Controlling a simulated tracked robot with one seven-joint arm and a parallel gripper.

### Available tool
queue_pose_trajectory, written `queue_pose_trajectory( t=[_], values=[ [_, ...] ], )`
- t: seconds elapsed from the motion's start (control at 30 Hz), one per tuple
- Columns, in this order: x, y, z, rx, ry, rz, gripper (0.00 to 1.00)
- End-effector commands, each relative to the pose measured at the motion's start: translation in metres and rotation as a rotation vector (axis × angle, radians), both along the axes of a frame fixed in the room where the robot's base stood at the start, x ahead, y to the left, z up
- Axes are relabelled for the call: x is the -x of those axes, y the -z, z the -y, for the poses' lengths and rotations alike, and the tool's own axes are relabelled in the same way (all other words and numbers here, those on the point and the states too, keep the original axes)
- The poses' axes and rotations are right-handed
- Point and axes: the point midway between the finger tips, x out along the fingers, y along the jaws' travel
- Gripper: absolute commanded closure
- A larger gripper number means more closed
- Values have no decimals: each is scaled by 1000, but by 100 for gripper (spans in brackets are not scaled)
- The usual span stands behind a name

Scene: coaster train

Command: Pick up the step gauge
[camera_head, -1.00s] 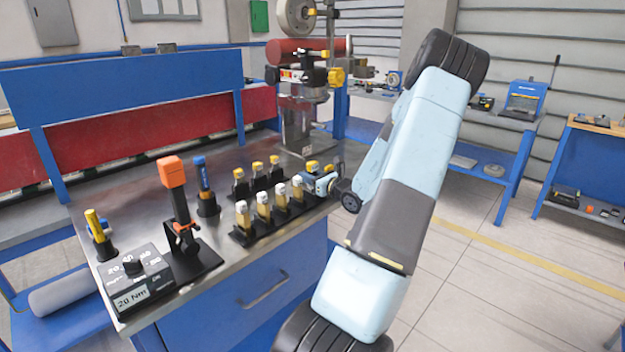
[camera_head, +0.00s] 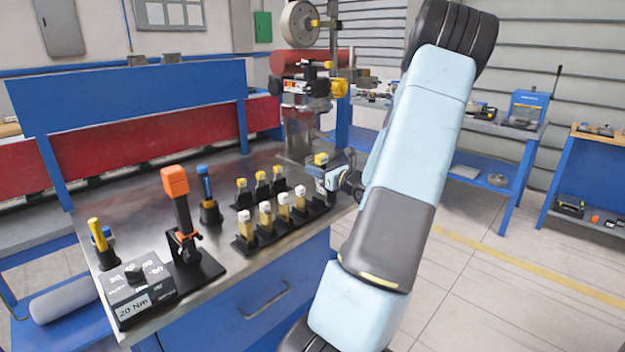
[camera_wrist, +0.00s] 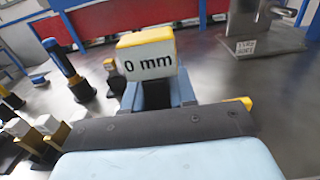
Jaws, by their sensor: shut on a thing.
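A step gauge (camera_wrist: 147,58), a small block with a yellow top and a white face marked "0 mm", is between the fingers of my gripper (camera_wrist: 158,92) in the wrist view. The gripper is shut on it. In the head view my gripper (camera_head: 329,178) is at the right edge of the metal bench, with the yellow top of the held gauge (camera_head: 321,159) showing above it. The gauge's lower part is hidden by the fingers. It is just right of the black rack (camera_head: 243,246). Whether it is clear of the bench cannot be told.
Several similar yellow-and-white gauges (camera_head: 265,214) stand in two rows on the rack. An orange-headed tool (camera_head: 175,182), a blue-handled tool (camera_head: 206,185), a yellow-handled tool (camera_head: 95,232) and a 20 Nm box (camera_head: 137,290) stand left. A metal stand (camera_head: 298,130) rises behind.

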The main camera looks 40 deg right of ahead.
Motion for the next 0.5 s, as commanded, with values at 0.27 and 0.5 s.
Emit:
queue_pose_trajectory(
  t=[0.27,0.5],
  values=[
    [49,-34,-6,3,3,-2,100],
    [85,-50,-13,1,2,0,100]
  ],
)
